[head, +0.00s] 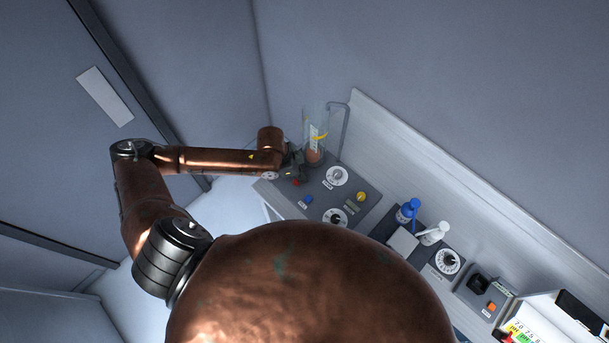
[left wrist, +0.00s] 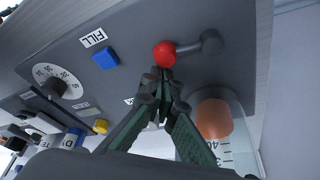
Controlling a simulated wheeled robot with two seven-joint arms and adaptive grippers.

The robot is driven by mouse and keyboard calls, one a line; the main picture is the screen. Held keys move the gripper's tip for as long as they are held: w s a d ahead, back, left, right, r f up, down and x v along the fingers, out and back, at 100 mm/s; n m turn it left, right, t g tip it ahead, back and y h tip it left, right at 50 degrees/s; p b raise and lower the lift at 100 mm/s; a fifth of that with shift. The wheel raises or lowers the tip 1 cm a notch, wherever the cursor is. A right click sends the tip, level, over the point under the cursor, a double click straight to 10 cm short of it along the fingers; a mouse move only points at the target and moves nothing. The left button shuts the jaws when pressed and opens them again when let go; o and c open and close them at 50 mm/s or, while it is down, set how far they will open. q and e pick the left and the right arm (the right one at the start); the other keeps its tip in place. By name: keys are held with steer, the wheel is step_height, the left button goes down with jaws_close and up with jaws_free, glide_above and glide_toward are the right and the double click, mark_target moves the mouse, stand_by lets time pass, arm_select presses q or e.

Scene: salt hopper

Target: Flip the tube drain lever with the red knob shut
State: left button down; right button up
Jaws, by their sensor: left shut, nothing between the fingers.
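The red knob (left wrist: 165,54) sits at the end of a short grey drain lever (left wrist: 191,47) on the dark panel in the left wrist view. The lever's round pivot end lies to the right of the knob. In the head view the red knob (head: 295,182) shows small beside my left gripper (head: 291,170). My left gripper (left wrist: 164,77) is shut and empty, its tips right at the knob's lower edge; I cannot tell whether they touch it. The clear graduated tube (left wrist: 228,152) stands close to the right of the gripper. My right gripper is not in view.
A blue button (left wrist: 105,58) marked FILL and a white dial (left wrist: 68,77) lie left of the lever. The clear tube (head: 314,118) stands at the panel's back. Blue and white bottles (head: 407,210) stand farther right along the bench by the wall.

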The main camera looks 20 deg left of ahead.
arm_select(q)
steer(key=shift+s+a, duration=0.1)
steer(key=shift+r+p, duration=0.1)
steer(key=shift+p, duration=0.25)
steer(key=shift+s+m, duration=0.15)
steer(key=shift+m, duration=0.25)
